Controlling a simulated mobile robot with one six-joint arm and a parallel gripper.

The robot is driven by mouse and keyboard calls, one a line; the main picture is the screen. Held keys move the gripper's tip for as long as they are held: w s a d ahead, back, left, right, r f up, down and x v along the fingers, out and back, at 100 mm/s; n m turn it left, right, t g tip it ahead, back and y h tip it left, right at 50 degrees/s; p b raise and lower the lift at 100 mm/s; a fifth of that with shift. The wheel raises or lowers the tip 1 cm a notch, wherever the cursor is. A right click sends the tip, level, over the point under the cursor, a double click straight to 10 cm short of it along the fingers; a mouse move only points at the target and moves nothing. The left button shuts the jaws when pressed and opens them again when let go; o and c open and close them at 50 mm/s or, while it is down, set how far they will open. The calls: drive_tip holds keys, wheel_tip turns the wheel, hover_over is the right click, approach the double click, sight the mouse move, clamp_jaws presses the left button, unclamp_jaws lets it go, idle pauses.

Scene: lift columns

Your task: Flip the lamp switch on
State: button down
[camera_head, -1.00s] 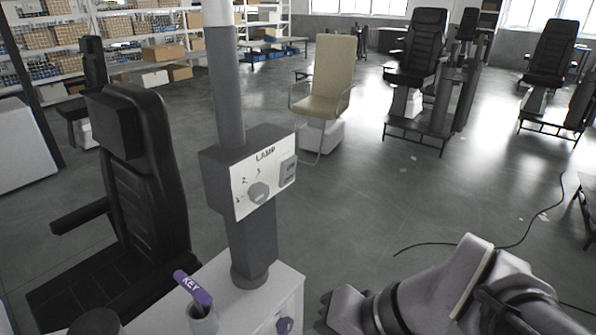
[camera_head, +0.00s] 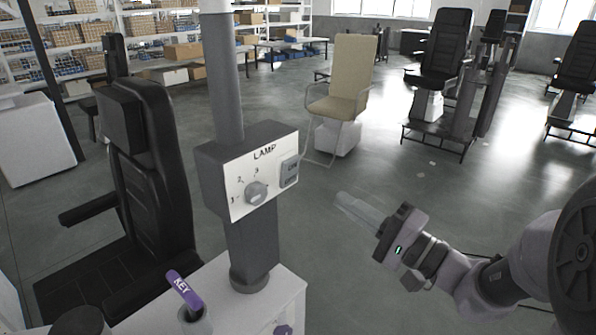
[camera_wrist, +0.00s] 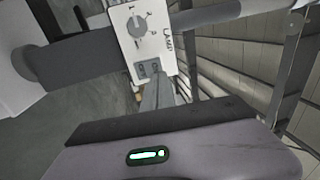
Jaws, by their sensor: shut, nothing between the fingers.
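The lamp control box (camera_head: 240,205) is mounted on a grey column, with a white front panel labelled LAMP. The lamp switch (camera_head: 289,171) is a grey rocker at the panel's right side. A round grey knob (camera_head: 256,193) with numbered positions sits to its left. In the wrist view the panel appears turned, with the switch (camera_wrist: 149,68) just beyond my fingers and the knob (camera_wrist: 137,26) above it. My gripper (camera_head: 344,199) is shut and empty, to the right of the panel and pointing toward it. In the head view a gap separates the fingertips from the switch.
A white cabinet (camera_head: 262,298) under the column holds a cup with a purple KEY tag (camera_head: 184,290). A black seat (camera_head: 150,180) stands left of the column. A beige chair (camera_head: 340,80) stands behind.

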sight(286, 165)
drive_tip(key=x, duration=1.2)
drive_tip(key=shift+w+a, duration=0.15)
drive_tip(key=shift+a, duration=0.15)
drive_tip(key=shift+r, duration=0.1)
